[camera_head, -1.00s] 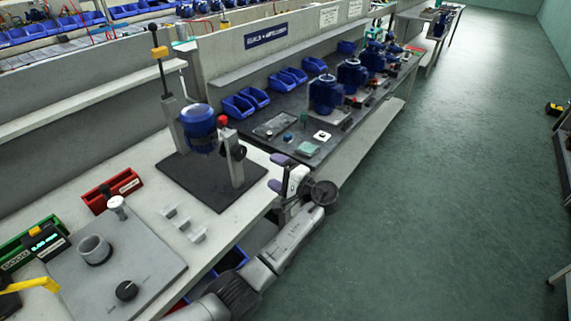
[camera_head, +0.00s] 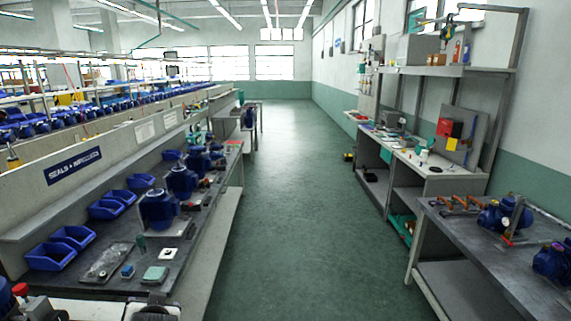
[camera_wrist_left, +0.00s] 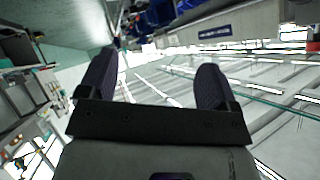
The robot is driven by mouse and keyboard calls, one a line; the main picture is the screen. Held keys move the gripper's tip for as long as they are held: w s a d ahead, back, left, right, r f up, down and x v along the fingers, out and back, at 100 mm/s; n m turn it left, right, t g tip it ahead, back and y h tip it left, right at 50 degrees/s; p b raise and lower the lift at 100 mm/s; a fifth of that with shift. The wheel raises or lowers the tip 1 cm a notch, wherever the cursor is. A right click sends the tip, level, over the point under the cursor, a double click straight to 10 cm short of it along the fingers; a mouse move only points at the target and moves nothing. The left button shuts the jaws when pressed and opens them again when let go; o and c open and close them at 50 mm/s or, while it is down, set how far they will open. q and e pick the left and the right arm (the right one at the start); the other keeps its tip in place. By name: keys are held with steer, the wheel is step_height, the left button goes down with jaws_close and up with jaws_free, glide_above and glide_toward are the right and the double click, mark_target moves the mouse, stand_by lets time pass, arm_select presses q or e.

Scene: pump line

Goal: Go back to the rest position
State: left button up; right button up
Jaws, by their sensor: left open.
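My left gripper (camera_wrist_left: 158,75) shows in the left wrist view with its two dark padded fingers spread apart. Nothing is between them; the background there is the ceiling beams and lights, tilted. In the head view only a small grey-and-black part, probably of my left arm, shows at the bottom edge, and its fingers cannot be made out there. My right gripper is in neither view.
On the left, the seals bench carries blue bins (camera_head: 108,205), blue pumps (camera_head: 159,208) and a grey tray (camera_head: 108,262). A clear green aisle (camera_head: 290,200) runs down the middle. On the right stand a shelved workbench (camera_head: 430,172) and a dark table (camera_head: 480,250) with pumps.

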arm_select(q)
steer(key=s+d+f+m+h+p, duration=0.1)
steer(key=s+d+f+h, duration=0.25)
steer(key=s, duration=0.45)
steer(key=s+d+f+m+h, duration=0.25)
steer(key=s+d+f, duration=0.2)
steer(key=s, duration=0.45)
steer(key=s+f+g+p, duration=0.1)
steer(key=s+f+g, duration=0.2)
steer(key=s+f, duration=0.65)
steer(key=s+f+g+p, duration=0.1)
steer(key=s+f+g, duration=0.2)
steer(key=s+f, duration=0.7)
steer(key=s+r+p, duration=0.3)
steer(key=r+p, duration=3.4)
steer(key=r, duration=0.4)
steer(key=shift+a+r+n, duration=0.25)
steer(key=shift+a+n, duration=0.1)
